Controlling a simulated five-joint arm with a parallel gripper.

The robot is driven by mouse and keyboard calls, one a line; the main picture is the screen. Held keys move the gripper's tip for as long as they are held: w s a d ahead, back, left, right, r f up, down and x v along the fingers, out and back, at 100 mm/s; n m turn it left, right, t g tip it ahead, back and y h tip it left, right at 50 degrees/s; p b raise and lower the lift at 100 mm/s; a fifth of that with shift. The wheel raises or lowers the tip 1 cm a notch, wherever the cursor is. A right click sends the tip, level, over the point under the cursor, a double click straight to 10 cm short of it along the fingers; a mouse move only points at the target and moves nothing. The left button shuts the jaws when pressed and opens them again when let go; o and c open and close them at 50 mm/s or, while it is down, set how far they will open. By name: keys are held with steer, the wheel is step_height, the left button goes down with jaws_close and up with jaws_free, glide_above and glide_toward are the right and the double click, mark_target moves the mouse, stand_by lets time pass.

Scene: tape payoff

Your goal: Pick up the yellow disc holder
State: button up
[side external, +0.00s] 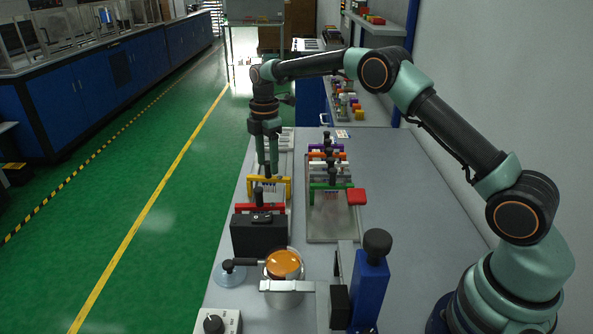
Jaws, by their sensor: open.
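The yellow disc holder (283,182) is a yellow bracket with a dark knob on top, standing in the left-hand tray row behind the red holder. My gripper (268,168) points straight down over the middle of the yellow holder. Its jaws are open, and the fingertips are at the height of the dark knob. I cannot tell from this view whether a finger touches the knob. The fingers partly hide the knob and the middle of the holder.
A red holder (246,208) and a black box (258,236) stand just in front. To the right, a tray (331,231) carries several coloured holders, the green one (318,186) nearest. An orange-topped pot (284,264) and a blue stand (369,290) are nearer the camera.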

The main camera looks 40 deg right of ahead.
mark_target(268, 177)
step_height(268, 177, down, 7)
steer(key=shift+r, duration=0.15)
jaws_close()
